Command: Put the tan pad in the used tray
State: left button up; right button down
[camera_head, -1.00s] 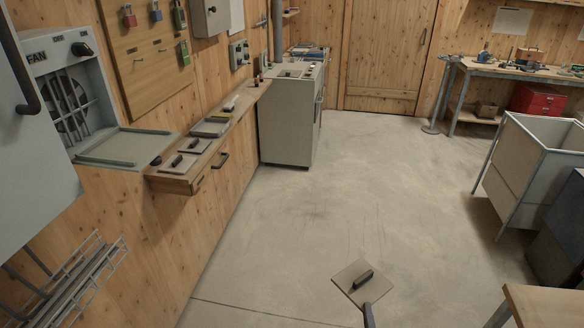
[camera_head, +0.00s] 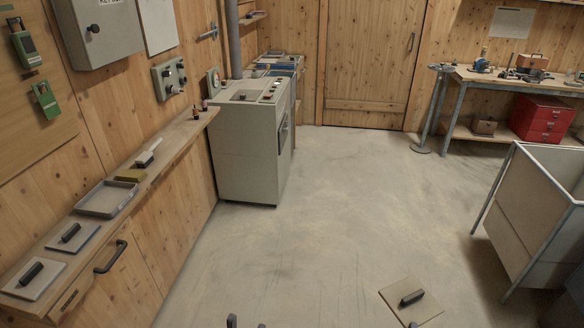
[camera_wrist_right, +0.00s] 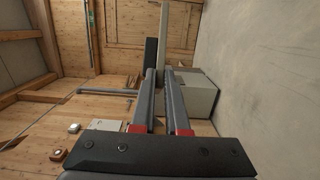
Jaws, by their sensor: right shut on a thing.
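The tan pad (camera_head: 426,309), a flat square plate with a black bar handle, is at the lower right of the head view, above the floor. My right gripper (camera_head: 412,325) is shut on its handle; only a fingertip shows there. In the right wrist view the pad (camera_wrist_right: 164,32) appears edge-on beyond the fingers (camera_wrist_right: 163,75). A shallow grey tray (camera_head: 104,199), seemingly empty, lies on the wall shelf at left; I read no label on it. Two fingertips of my left gripper (camera_head: 247,323) show apart at the bottom edge, with nothing visible between them.
On the shelf (camera_head: 150,181), two similar handled pads, one pale (camera_head: 35,277) and one grey (camera_head: 72,238), lie before the tray. A grey cabinet (camera_head: 246,150) stands past the shelf. The middle floor is clear.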

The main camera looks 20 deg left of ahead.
aim_at(108, 201)
jog(key=i+l+u, duration=0.1)
jog(key=i+u, duration=0.4)
jog(key=i+l+u, duration=0.15)
jog(key=u, duration=0.3)
jog(key=i+l+u, duration=0.5)
jog(key=k+j, duration=0.05)
jog(key=j, duration=0.05)
